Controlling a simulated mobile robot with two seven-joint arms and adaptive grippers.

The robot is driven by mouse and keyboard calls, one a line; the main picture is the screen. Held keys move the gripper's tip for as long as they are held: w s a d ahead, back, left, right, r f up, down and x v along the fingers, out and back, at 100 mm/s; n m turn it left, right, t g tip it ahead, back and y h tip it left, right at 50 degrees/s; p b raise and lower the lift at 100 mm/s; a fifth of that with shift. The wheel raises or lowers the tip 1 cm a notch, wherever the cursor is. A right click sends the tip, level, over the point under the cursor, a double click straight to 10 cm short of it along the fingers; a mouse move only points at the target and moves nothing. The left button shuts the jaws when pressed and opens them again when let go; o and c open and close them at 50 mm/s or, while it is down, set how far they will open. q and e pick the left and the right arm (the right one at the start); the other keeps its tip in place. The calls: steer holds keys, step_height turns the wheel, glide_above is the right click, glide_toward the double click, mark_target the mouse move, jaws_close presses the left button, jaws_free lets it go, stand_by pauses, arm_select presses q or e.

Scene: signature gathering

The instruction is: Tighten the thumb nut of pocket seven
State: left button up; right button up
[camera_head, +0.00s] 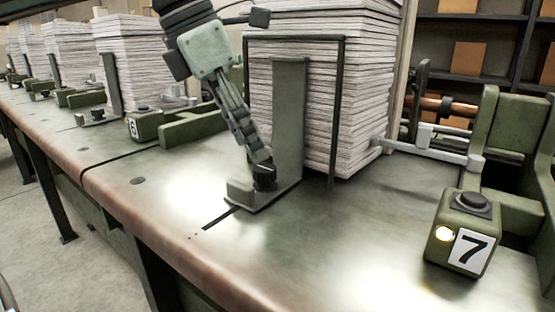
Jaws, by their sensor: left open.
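The thumb nut (264,178) is a dark ribbed knob on the foot of a grey upright guide plate (289,115), in front of the tall paper stack (350,80). My left gripper (259,160) reaches down from the top, and its fingertips are at the top of the nut. It is open; I cannot tell whether the fingers touch the nut, and they partly hide it. The green box with the number 7 (471,250) stands right of the stack, with a dark button on top and a lit yellow lamp. My right gripper is not in view.
The metal table (330,240) has clear room between the guide foot and box 7. A slot lies in front of the foot. A thin dark frame (339,110) stands by the stack. Box 6 (143,124) and more stacks line the left. Shelves with brown boxes stand behind.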

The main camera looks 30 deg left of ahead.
mark_target(263, 168)
arm_select(q)
steer(key=shift+x, duration=2.25)
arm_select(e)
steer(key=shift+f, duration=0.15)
arm_select(q)
steer(key=shift+w, duration=0.1)
steer(key=shift+c, duration=0.4)
steer(key=c, duration=1.1)
steer(key=shift+r, duration=0.1)
